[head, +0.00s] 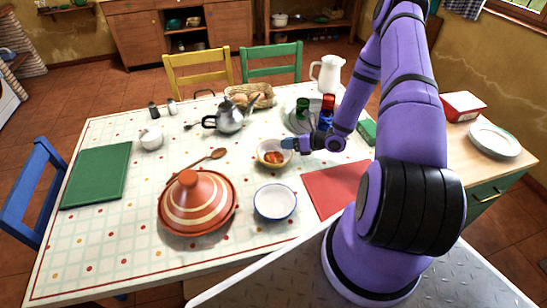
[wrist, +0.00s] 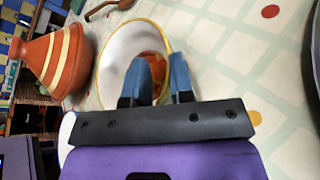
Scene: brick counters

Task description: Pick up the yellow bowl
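The yellow bowl (head: 263,150) has a white inside, a yellow rim and something orange-red in it. It is near the middle of the table. In the wrist view the bowl (wrist: 112,60) is at the upper middle. My gripper (head: 290,144) is at the bowl's right rim. In the wrist view my gripper's blue fingers (wrist: 166,66) are on either side of the near rim, one over the inside, one outside. The gap between them is narrow; whether they press on the rim is not clear. The bowl seems to rest on the table.
An orange striped tagine (head: 197,203) stands front left, and a white blue-rimmed bowl (head: 275,202) in front. A wooden spoon (head: 197,163) lies left. A silver teapot (head: 229,118) is behind. A red mat (head: 337,189) lies right, and a plate with cups (head: 297,124) behind.

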